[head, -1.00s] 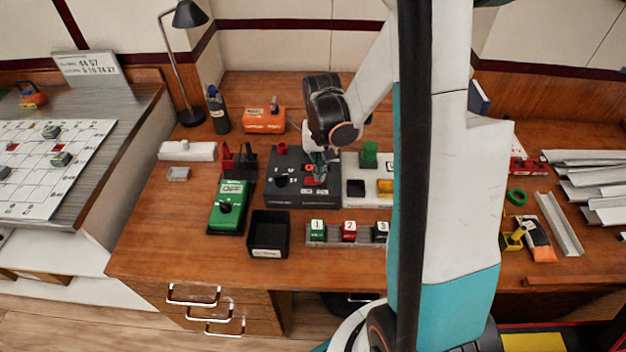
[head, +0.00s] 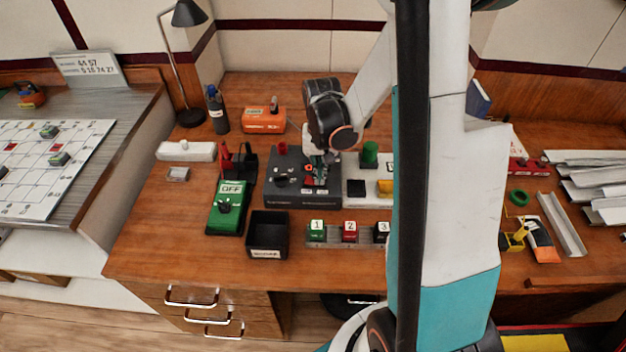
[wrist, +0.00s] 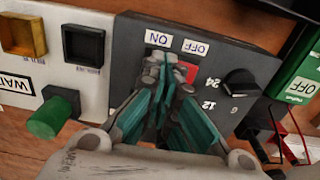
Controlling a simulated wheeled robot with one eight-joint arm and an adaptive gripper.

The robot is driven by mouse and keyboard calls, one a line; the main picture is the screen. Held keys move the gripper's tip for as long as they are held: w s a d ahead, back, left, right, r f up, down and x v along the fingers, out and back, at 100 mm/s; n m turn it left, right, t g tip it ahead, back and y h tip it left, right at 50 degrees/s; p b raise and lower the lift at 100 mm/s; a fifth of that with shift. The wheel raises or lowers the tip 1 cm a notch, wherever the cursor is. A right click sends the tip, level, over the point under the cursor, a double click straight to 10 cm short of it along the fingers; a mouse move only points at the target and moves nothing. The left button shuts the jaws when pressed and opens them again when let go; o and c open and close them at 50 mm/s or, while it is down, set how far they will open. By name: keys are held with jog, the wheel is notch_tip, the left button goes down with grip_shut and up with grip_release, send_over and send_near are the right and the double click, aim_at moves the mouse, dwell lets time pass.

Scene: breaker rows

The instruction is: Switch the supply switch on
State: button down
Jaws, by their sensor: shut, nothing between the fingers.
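The supply is a dark grey box (head: 285,198) on the wooden desk, with a black dial marked 6, 12 and 24 and a switch labelled ON and OFF. In the wrist view, the red supply switch (wrist: 188,71) shows just under the OFF label (wrist: 195,47). My gripper (wrist: 160,66) is shut and empty, its fingertips over the switch's side under the ON label (wrist: 158,40). They hide that part, so I cannot tell whether they touch it or which way it is set. In the head view, my gripper (head: 318,172) is low over the right part of the box.
A white box with a green knob (head: 370,154) stands right of the supply. A green meter (head: 228,205) marked OFF and an open black bin (head: 268,232) are left and in front. Numbered blocks (head: 349,231) sit on a rail in front. My arm hides the desk's middle right.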

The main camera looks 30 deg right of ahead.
jog(key=shift+f, duration=0.15)
jog(key=shift+r+p, duration=2.35)
jog(key=shift+r, duration=1.2)
jog(key=shift+a, duration=0.1)
jog(key=s+a+r+n+t, duration=0.3)
jog(key=s+a+r+n, duration=0.1)
jog(key=a+r, duration=0.75)
jog(key=s+a+r+n+t, duration=0.2)
jog(key=s+r+t, duration=0.2)
jog(key=s, duration=0.5)
jog(key=shift+a+r+n, duration=0.3)
jog(key=shift+r+n, duration=0.1)
jog(key=shift+r, duration=1)
